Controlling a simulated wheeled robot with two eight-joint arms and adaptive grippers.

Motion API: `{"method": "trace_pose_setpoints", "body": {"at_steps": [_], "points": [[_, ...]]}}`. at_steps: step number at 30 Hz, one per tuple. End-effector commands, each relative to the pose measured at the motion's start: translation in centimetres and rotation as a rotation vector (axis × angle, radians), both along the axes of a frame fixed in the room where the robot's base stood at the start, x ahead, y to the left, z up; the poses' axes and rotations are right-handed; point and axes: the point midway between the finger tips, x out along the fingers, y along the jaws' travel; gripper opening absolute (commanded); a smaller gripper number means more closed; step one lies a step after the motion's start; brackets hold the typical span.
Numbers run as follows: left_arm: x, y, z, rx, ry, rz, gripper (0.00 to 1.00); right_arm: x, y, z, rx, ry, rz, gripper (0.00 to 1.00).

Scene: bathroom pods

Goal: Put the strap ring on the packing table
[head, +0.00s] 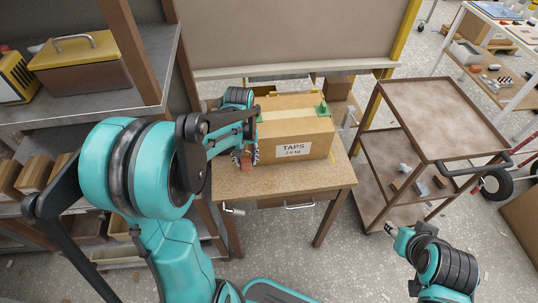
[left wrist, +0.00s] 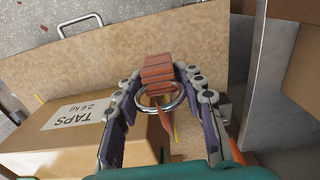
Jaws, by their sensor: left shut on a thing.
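The strap ring is a metal ring (left wrist: 176,101) on an orange-brown webbing strap (left wrist: 157,68). My left gripper (left wrist: 156,78) is shut on it, with the ring between the fingers and the strap at the fingertips. In the head view my left gripper (head: 245,156) is over the left part of the packing table (head: 285,180), beside the cardboard box; a bit of reddish strap shows there. I cannot tell whether the strap touches the tabletop. My right gripper (head: 392,230) is low at the right, apart from the table; its fingers are too small to read.
The cardboard box (head: 315,133) labelled TAPS fills much of the tabletop. The table's front left strip is bare. A brown shelf cart (head: 440,110) stands to the right. A grey shelf (head: 125,102) with a toolbox (head: 78,65) is at the left.

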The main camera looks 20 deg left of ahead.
Motion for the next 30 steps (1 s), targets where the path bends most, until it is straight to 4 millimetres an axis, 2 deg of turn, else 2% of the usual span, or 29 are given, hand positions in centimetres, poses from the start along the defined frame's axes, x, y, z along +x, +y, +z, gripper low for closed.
{"method": "trace_pose_setpoints", "body": {"at_steps": [1,4,11,18,29,30], "points": [[0.0,0.0,-1.5,0.0,0.0,0.003,0.07,0.0,0.0,-0.9,0.0,0.0,0.0,0.4],[0.1,0.0,-3.5,0.0,0.0,0.002,0.07,0.0,0.0,-1.7,0.0,0.0,0.0,0.4],[0.0,0.0,-5.6,0.0,0.0,0.0,0.07,0.0,0.0,-2.4,0.0,0.0,0.0,0.4],[0.1,0.0,-8.8,0.0,0.0,-0.001,0.07,0.0,0.0,-3.8,0.0,0.0,0.0,0.4],[0.0,-0.1,-9.1,0.0,0.0,-0.001,0.07,0.0,0.0,-4.0,0.0,0.0,0.0,0.4],[0.0,-0.1,-9.2,0.0,0.0,-0.001,0.4,0.0,0.0,-4.1,0.0,0.0,0.0,0.4]]}}
